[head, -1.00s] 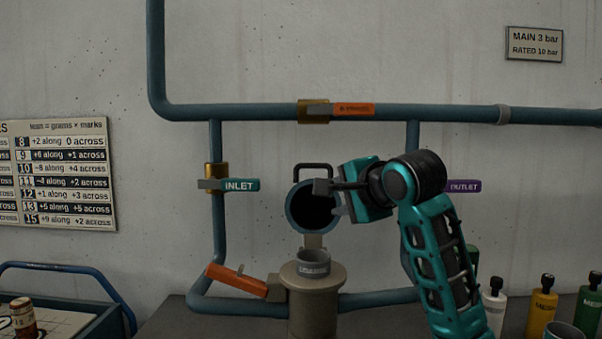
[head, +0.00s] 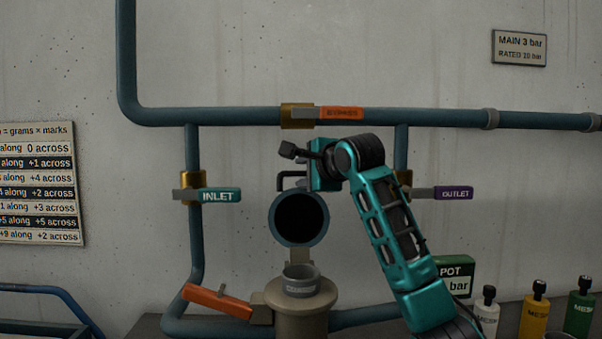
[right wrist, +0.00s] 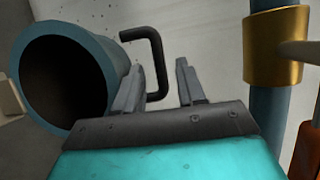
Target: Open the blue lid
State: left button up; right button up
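The blue lid (head: 299,243) stands upright on its hinge behind the pot's open neck (head: 300,284), its dark hollow inside facing me. Its black handle (head: 283,182) sticks up behind its top edge, partly hidden. My right gripper (head: 289,150) is above the lid, close to the handle. In the right wrist view, the lid (right wrist: 112,62) is at the left and the handle (right wrist: 158,65) shows between the two spread fingers of my right gripper (right wrist: 156,78). The gripper is open and holds nothing; I cannot tell whether it touches the handle. My left gripper is not in view.
A blue pipe (head: 225,116) with an orange-handled valve (head: 341,113) runs above. Teal INLET (head: 220,195) and purple OUTLET (head: 454,193) levers flank the lid. An orange lever (head: 217,301) sits at lower left. Several bottles (head: 535,309) stand at the right.

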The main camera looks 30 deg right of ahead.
jog(key=shift+x, duration=1.1)
jog(key=shift+c, duration=0.3)
grip_shut()
